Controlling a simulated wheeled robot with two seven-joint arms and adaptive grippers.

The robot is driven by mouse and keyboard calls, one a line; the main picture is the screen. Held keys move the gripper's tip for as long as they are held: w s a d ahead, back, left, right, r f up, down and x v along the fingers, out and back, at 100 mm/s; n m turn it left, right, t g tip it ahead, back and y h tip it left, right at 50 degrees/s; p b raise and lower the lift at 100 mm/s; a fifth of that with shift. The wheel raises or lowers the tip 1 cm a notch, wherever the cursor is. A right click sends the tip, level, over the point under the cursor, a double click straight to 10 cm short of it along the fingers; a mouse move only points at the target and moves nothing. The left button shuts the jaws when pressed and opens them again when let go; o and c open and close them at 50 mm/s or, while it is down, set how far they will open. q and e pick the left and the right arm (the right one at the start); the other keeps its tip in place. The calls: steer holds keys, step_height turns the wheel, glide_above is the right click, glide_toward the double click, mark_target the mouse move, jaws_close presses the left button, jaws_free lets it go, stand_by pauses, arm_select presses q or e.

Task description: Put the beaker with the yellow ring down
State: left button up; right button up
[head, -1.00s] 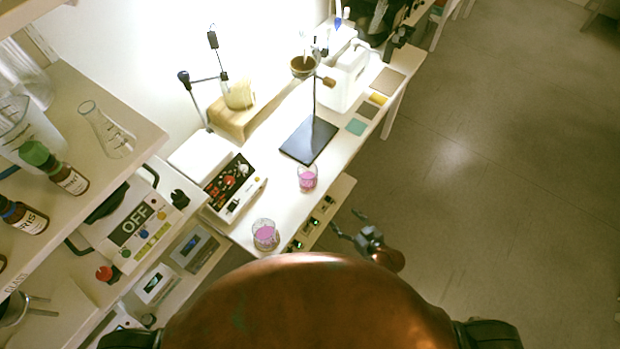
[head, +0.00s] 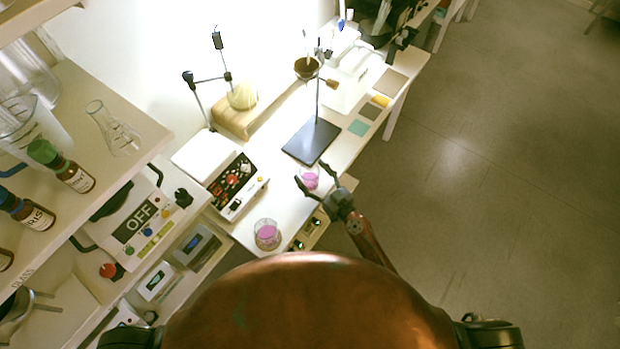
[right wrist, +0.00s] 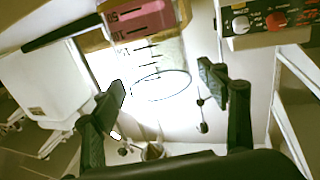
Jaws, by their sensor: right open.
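A clear beaker with pink liquid (head: 311,181) stands on the white bench near its front edge. My right gripper (head: 312,172) is open at it, with its fingers spread toward the glass. In the right wrist view this beaker (right wrist: 150,50) appears upside down, with graduation marks and a yellowish band near the pink liquid. Its rim lies between and beyond the open fingertips; I cannot tell whether they touch it. A second beaker with pink liquid (head: 267,234) stands at the bench's near end; its ring colour is unclear. My left gripper is out of view.
A stand with a dark base plate (head: 311,142) is just behind the beaker. A control box with a red knob (head: 236,184) stands to the left. Coloured pads (head: 358,128) lie farther back. Open floor is to the right.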

steer(key=shift+w+a, duration=0.3)
steer(key=shift+w, duration=0.1)
jaws_close()
stand_by(0.6)
steer(key=shift+r, duration=0.1)
